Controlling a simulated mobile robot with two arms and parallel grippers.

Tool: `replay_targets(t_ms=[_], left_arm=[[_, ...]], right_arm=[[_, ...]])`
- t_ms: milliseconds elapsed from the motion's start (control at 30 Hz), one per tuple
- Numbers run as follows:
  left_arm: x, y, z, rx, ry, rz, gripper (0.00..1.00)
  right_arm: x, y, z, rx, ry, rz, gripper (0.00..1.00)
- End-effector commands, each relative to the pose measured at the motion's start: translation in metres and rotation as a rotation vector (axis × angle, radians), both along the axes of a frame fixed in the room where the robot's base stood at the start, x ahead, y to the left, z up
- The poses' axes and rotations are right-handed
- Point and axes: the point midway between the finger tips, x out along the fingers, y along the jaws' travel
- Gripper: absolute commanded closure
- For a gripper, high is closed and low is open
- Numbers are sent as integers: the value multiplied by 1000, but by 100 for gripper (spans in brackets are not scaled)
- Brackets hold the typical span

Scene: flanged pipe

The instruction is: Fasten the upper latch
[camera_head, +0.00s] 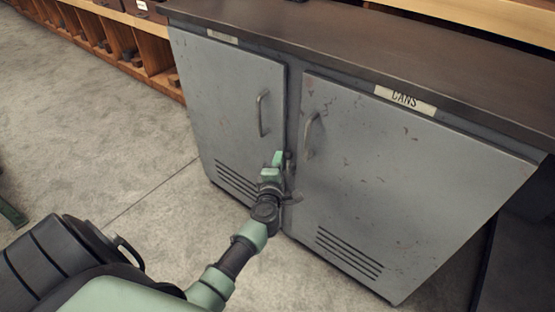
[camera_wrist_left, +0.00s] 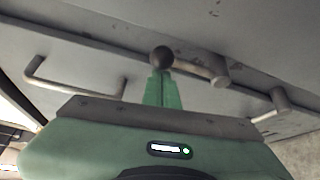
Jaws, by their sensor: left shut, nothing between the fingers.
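The upper latch is a grey metal fitting at the seam between the cabinet doors; its pivot (camera_wrist_left: 212,69) shows in the left wrist view, with a lever ending in a dark ball knob (camera_wrist_left: 162,57). The knob shows small in the head view (camera_head: 289,155). My left gripper (camera_head: 278,158) is shut and empty. In the left wrist view its green fingertips (camera_wrist_left: 160,76) are right at the knob; I cannot tell whether they touch. A second latch-like fitting (camera_wrist_left: 279,102) is partly hidden by my gripper body; a lever (camera_head: 296,198) shows lower at the seam.
The grey cabinet has a left door (camera_head: 230,95) and a right door (camera_head: 400,180), both looking closed. Each has a handle, left (camera_head: 262,115) and right (camera_head: 312,135), sticking out above my gripper.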

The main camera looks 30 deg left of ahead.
Motion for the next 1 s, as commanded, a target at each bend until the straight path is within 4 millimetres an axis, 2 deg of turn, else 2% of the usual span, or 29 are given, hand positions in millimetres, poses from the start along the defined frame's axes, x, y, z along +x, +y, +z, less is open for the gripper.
replay_targets(t_ms=[133, 267, 467, 767, 1000], left_arm=[[0, -1, -1, 12, -1, 0, 100], [0, -4, -1, 41, -4, 0, 100], [0, -6, 0, 65, -6, -2, 100], [0, -12, -1, 118, -9, -5, 100], [-1, -21, -4, 227, -18, -5, 100]], right_arm=[[-2, 0, -2, -1, 6, 0, 100], [-7, -1, 18, 2, -9, -1, 100], [-9, -1, 25, 1, -11, -1, 100], [-9, -1, 17, 0, -11, -1, 100], [-9, -2, 1, 0, -10, -1, 100]])
